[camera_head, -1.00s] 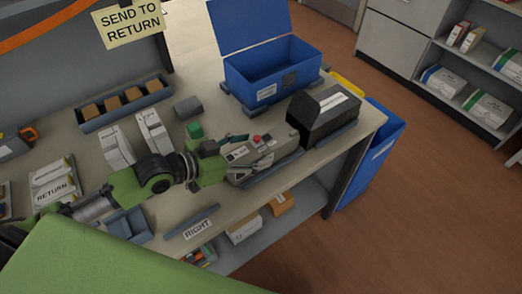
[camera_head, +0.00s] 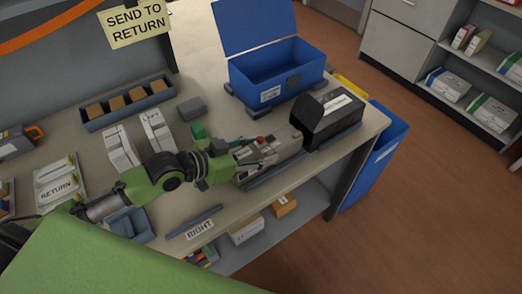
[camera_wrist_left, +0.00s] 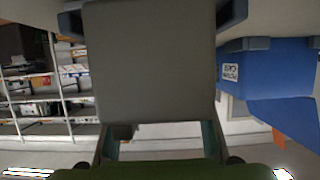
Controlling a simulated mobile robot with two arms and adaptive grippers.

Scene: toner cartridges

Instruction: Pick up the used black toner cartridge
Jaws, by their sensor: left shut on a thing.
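My left gripper (camera_head: 243,154) is shut on a grey labelled unit with a red button (camera_head: 287,146), at the front right of the bench. In the left wrist view a broad, plain dark-grey face of a block (camera_wrist_left: 150,65) fills the space ahead of the two fingers (camera_wrist_left: 160,143). The fingers partly hide the unit in the head view. A black box-shaped thing with a white label (camera_head: 333,118) stands right behind the unit. I cannot tell whether the grey block is the used cartridge. My right gripper is not in view.
An open blue bin (camera_head: 285,82) stands behind the gripper. Two white cartridge-like items (camera_head: 120,148) and a grey tray of brown blocks (camera_head: 125,107) stand to the left. A blue bin (camera_head: 378,155) stands beyond the right edge.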

